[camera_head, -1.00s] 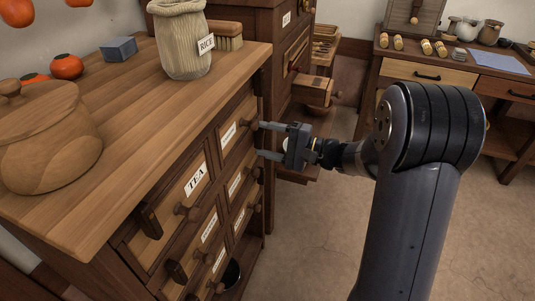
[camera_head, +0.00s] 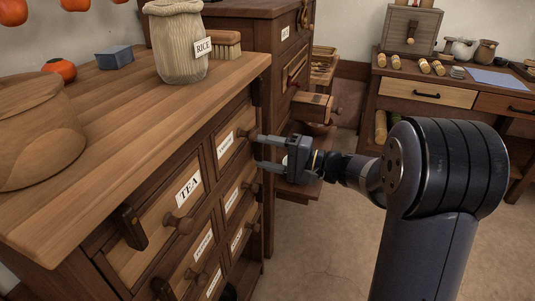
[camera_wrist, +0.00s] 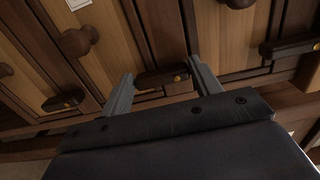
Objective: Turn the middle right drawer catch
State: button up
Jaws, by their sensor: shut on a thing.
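The middle right drawer catch (camera_wrist: 160,77) is a short dark wooden bar with a brass pivot, in the middle of the wrist view. My gripper (camera_wrist: 160,70) is shut on it, one finger at each end of the bar. The bar lies roughly parallel to the catches on either side (camera_wrist: 62,100) (camera_wrist: 290,46). In the head view my gripper (camera_head: 256,151) is at the right edge of the drawer cabinet (camera_head: 160,112), beside the right column of drawers. The catch is not clear there.
Round wooden knobs (camera_wrist: 78,41) (camera_head: 180,222) stick out of the drawer fronts. Other catches (camera_head: 131,226) stand beside the left drawers. The cabinet top holds a jar (camera_head: 35,135), a sack (camera_head: 178,45) and a brush (camera_head: 226,42). A small open drawer (camera_head: 312,106) juts out behind my gripper.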

jog(key=o, duration=1)
jog(key=shift+d, duration=0.1)
jog(key=p+v, duration=0.3)
jog(key=v, duration=0.7)
jog(key=shift+s+d, duration=0.15)
jog(key=shift+d, duration=0.15)
jog(key=b+x, duration=0.3)
jog(key=x, duration=0.7)
jog(key=shift+a, duration=0.45)
jog(key=shift+d, duration=0.2)
